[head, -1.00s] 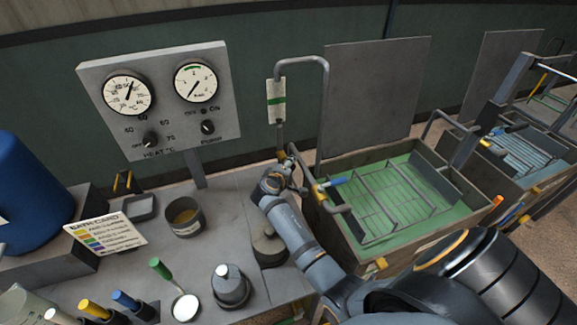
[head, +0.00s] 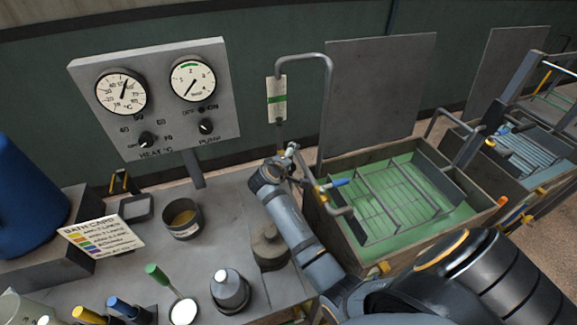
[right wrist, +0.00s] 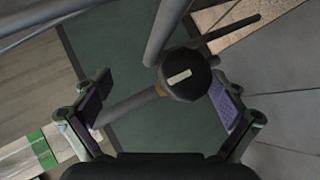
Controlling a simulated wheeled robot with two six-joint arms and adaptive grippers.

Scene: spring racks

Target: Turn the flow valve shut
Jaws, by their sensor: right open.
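In the right wrist view a dark round knob (right wrist: 185,75) with a pale bar on its face sits on grey pipework; I take it for the flow valve. My right gripper (right wrist: 160,105) is open, with the knob between its fingers and nearer the right one. I cannot tell whether they touch. In the head view my right gripper (head: 290,160) is at the bent pipe below the flow tube (head: 277,98), which has a green band, and hides the knob there. My left gripper is not in view.
The green bath (head: 400,235) with a wire rack lies to the right. A gauge panel (head: 150,105) stands left. Pots, a card (head: 103,235) and bottles crowd the bench.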

